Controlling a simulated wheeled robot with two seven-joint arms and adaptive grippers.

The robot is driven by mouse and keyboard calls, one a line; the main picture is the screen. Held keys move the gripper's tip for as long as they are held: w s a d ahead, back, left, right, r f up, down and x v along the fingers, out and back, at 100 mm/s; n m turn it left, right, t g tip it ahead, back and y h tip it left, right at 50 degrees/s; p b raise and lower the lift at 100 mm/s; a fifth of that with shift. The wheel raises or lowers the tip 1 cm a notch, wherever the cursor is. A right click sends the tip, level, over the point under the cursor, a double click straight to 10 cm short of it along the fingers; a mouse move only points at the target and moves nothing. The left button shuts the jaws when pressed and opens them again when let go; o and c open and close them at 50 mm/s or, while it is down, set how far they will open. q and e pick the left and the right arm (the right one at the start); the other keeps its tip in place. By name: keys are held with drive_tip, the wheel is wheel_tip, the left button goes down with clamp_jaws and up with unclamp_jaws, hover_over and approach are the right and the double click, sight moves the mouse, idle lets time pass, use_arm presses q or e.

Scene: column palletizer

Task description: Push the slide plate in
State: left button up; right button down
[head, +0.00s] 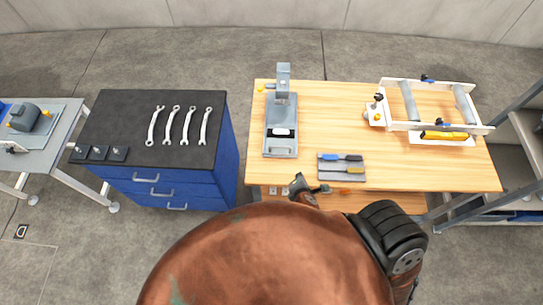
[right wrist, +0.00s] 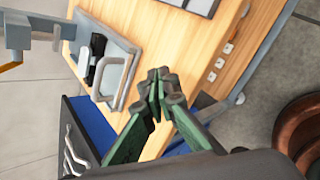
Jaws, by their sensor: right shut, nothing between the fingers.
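The slide plate (head: 281,151) is a grey plate with a front handle, at the base of a small grey press (head: 283,85) on the wooden workbench (head: 340,110). A dark and white piece lies on the plate. In the right wrist view the slide plate's handle (right wrist: 118,82) shows to the left of my fingers, apart from them. My right gripper (head: 298,184) is shut and empty at the bench's front edge, in front of the plate and slightly right of it. Its green fingers (right wrist: 160,88) meet at the tips in the right wrist view. My left gripper is not in view.
A white frame with rollers (head: 435,86) stands at the bench's right. A blue drawer cabinet (head: 165,190) with wrenches stands at left, across a gap. The bench's middle is clear.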

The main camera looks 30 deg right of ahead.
drive_tip(key=w+a+r+n+t, duration=0.25)
drive_tip(key=a+n, duration=0.55)
drive_tip(key=n, duration=0.4)
drive_tip(key=n+t, duration=0.1)
approach(271, 152)
drive_tip(key=f, duration=0.2)
drive_tip(key=w+f, duration=0.1)
drive_tip(key=shift+w+d+f+y, duration=0.1)
drive_tip(key=shift+w+d+y, duration=0.05)
drive_tip(key=shift+d+y, duration=0.25)
drive_tip(key=shift+w+d+p, duration=0.2)
drive_tip(key=shift+w+d, duration=0.05)
drive_tip(key=shift+w, duration=0.4)
drive_tip(key=shift+w+d+p, duration=0.25)
drive_tip(key=shift+w, duration=0.35)
drive_tip(key=shift+w+d+p, duration=0.2)
drive_tip(key=shift+w+d, duration=0.05)
drive_tip(key=shift+w, duration=0.4)
